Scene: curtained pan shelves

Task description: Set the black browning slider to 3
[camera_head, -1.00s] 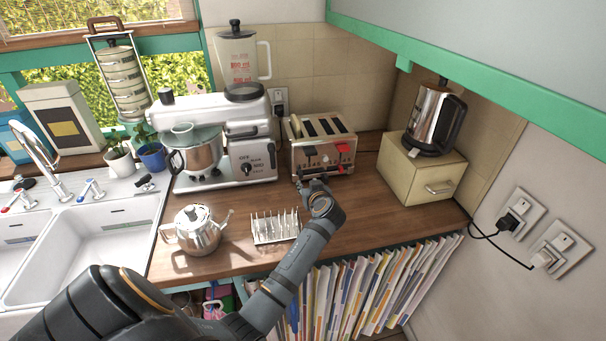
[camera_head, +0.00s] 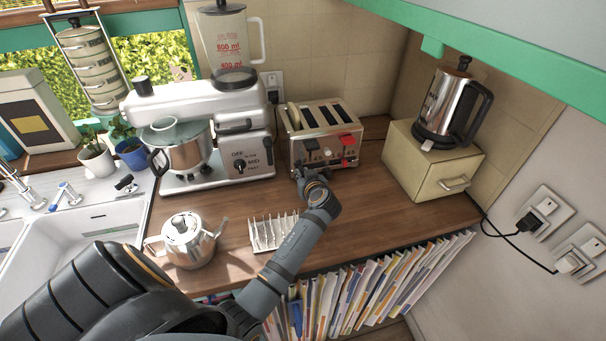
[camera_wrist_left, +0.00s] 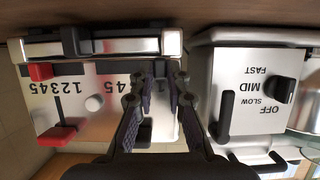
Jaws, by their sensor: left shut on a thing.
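The toaster (camera_head: 325,120) stands at the back of the counter, its front panel facing me. It has a black lever (camera_head: 311,145), a red lever (camera_head: 347,140) and a red slider knob (camera_head: 346,161). My left gripper (camera_head: 303,176) is at the lower left of that front. In the left wrist view, which shows the toaster upside down, my gripper (camera_wrist_left: 163,82) is closed at the panel by the black lever (camera_wrist_left: 144,131), over a number row. The fingers hide the black browning slider, so its setting cannot be read. The red knob (camera_wrist_left: 40,71) sits at one end of its row.
A stand mixer (camera_head: 200,130) stands close on the toaster's left. A cream box (camera_head: 430,165) with a kettle (camera_head: 447,108) is to the right. A wire rack (camera_head: 268,233) and a teapot (camera_head: 187,240) stand nearer the front. Counter right of my gripper is clear.

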